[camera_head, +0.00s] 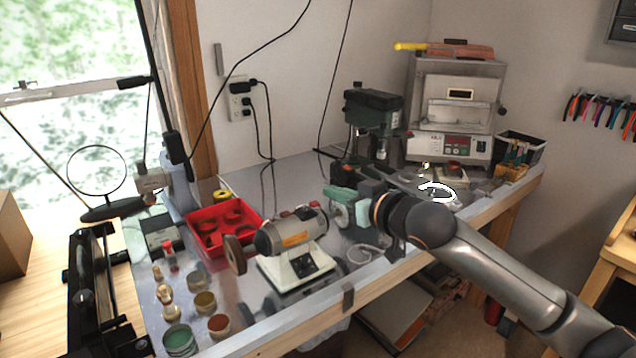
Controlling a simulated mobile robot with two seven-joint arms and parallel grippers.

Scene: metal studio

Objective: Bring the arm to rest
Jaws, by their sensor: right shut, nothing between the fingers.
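My right arm (500,262) comes in from the lower right and reaches over the front edge of the metal-topped workbench (300,172). My right gripper (343,200) points left over the bench, just right of the bench grinder (292,240). It is shut, and nothing shows between its fingers. I cannot tell how high it is above the bench top. The arm's wrist hides part of the bench behind it. My left gripper is not in view.
A red tray (222,228) and several small jars (180,340) stand on the left. A green drill press (374,110) and a small kiln (455,100) stand at the back. A white ring (437,187) lies behind the wrist. Cables hang along the wall.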

